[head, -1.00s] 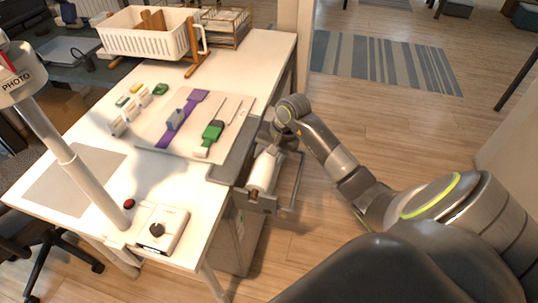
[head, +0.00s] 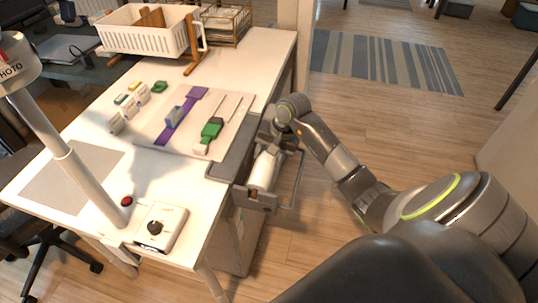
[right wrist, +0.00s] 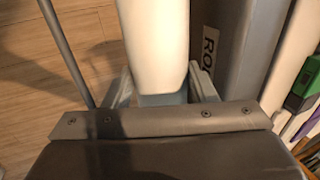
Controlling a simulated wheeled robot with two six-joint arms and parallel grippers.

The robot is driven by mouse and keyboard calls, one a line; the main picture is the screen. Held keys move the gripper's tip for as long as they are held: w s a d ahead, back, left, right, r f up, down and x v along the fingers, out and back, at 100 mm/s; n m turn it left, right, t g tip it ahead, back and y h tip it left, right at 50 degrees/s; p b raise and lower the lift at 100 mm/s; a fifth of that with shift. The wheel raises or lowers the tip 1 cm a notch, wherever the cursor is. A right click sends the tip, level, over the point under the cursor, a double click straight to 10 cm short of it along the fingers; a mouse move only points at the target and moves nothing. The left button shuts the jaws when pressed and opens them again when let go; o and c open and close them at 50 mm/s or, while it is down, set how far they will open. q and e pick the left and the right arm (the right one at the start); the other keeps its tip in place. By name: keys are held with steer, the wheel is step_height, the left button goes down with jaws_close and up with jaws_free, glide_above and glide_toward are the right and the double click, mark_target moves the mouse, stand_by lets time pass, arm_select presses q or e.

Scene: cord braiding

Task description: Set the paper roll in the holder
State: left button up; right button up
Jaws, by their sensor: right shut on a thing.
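The paper roll (head: 264,171) is a white cylinder at the table's right edge, lying within the grey frame of the holder (head: 291,190). I cannot tell whether it is seated there. My right gripper (head: 272,147) is at the roll's far end, shut on it. In the right wrist view the roll (right wrist: 155,45) runs up the picture between the two fingers of my right gripper (right wrist: 160,88). A grey holder plate (right wrist: 222,50) with partly hidden lettering stands to its right, and a thin rod to its left. My left gripper is not in view.
The white table (head: 188,190) carries a mat with a purple strap and a green-handled tool (head: 210,132). A white basket (head: 148,40) stands at the back. A dial box (head: 160,228) and a lamp-like post (head: 85,180) are in front. Floor on the right is open.

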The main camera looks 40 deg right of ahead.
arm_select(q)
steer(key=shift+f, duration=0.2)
arm_select(e)
steer(key=shift+f, duration=0.1)
steer(key=o, duration=1.3)
arm_select(q)
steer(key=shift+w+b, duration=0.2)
steer(key=shift+b, duration=0.25)
arm_select(e)
steer(key=v, duration=1.7)
steer(key=shift+r, duration=0.25)
